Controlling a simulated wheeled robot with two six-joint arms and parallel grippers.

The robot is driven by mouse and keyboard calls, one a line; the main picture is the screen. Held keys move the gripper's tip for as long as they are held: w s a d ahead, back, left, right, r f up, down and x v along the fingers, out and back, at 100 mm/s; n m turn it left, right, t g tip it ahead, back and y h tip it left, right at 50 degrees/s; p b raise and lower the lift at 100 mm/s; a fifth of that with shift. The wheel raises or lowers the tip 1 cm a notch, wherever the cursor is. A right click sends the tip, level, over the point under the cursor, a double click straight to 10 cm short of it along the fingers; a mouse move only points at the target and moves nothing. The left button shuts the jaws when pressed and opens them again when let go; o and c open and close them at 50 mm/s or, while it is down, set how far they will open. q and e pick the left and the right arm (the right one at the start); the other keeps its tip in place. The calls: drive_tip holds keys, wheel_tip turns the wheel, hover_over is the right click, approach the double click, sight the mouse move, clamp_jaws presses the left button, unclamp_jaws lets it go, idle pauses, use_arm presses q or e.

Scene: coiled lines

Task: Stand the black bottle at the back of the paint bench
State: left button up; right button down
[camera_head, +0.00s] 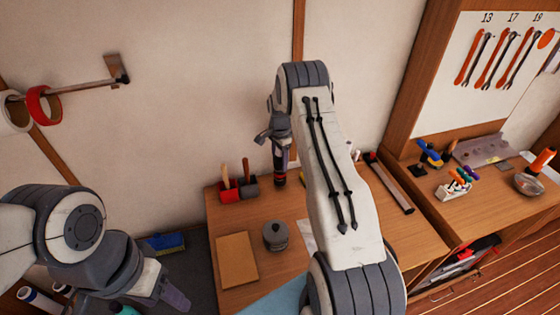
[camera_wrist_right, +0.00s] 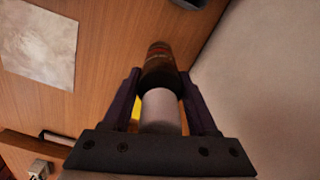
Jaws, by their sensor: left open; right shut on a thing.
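The black bottle (camera_head: 280,169) hangs upright below my right gripper (camera_head: 279,140), over the back of the wooden paint bench (camera_head: 262,212). In the right wrist view the dark bottle (camera_wrist_right: 160,68) shows with a pale section between the two fingers of the right gripper (camera_wrist_right: 160,100), which is shut on it. I cannot tell whether the bottle's base touches the bench. My left gripper (camera_head: 165,292) is open and empty at the lower left, off the bench.
A red and dark holder with brushes (camera_head: 238,188) stands left of the bottle. A grey lidded pot (camera_head: 275,235) and a tan board (camera_head: 237,260) lie nearer. The wall (camera_head: 215,100) rises behind the bench. My right arm hides part of the bench.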

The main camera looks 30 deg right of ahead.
drive_tip(key=shift+f+p, duration=0.3)
drive_tip(key=shift+f, duration=0.85)
drive_tip(key=shift+c, duration=0.9)
unclamp_jaws()
use_arm(q)
drive_tip(key=shift+r, duration=0.5)
